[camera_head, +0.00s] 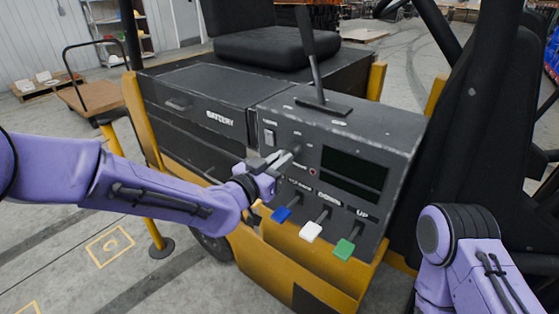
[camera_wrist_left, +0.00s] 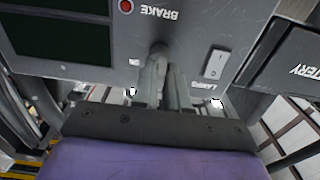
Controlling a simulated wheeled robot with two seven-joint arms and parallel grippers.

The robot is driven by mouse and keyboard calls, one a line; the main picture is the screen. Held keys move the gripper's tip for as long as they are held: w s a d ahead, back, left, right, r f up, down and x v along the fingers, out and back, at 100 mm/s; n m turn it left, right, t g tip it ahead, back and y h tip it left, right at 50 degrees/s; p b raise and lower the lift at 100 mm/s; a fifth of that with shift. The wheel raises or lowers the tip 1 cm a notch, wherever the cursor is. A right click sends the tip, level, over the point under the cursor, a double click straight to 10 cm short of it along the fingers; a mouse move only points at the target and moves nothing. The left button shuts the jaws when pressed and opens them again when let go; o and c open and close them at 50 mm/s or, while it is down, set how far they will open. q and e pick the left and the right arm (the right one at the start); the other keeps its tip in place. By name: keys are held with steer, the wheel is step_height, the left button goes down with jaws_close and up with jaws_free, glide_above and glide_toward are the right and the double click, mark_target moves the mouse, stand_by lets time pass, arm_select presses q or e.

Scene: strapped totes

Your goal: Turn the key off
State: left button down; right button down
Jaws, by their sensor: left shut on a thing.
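The control panel (camera_head: 345,130) of a yellow and black vehicle stands in front of me. My left gripper (camera_head: 286,158) reaches its face from the left and is shut on the key, a small grey piece (camera_wrist_left: 160,50) sticking out of the panel. In the left wrist view the fingers (camera_wrist_left: 162,82) close around the key, with the BRAKE label and a red light (camera_wrist_left: 126,6) near it. The fingers hide most of the key, so its turn angle cannot be told. My right gripper is outside both views; only part of my right arm shows.
A LAMPS rocker switch (camera_wrist_left: 215,64) sits beside the key. Blue (camera_head: 282,214), white (camera_head: 311,231) and green (camera_head: 345,248) levers stick out below. A dark screen (camera_head: 353,175) is to the right.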

arm_select(q)
steer(key=shift+s+f, duration=0.1)
steer(key=shift+f, duration=0.1)
stand_by(0.3)
steer(key=c, duration=1.3)
jaws_free()
steer(key=shift+o, duration=0.3)
steer(key=shift+r, duration=0.1)
steer(key=b+v, duration=0.2)
steer(key=v, duration=0.8)
steer(key=shift+s+a, duration=0.2)
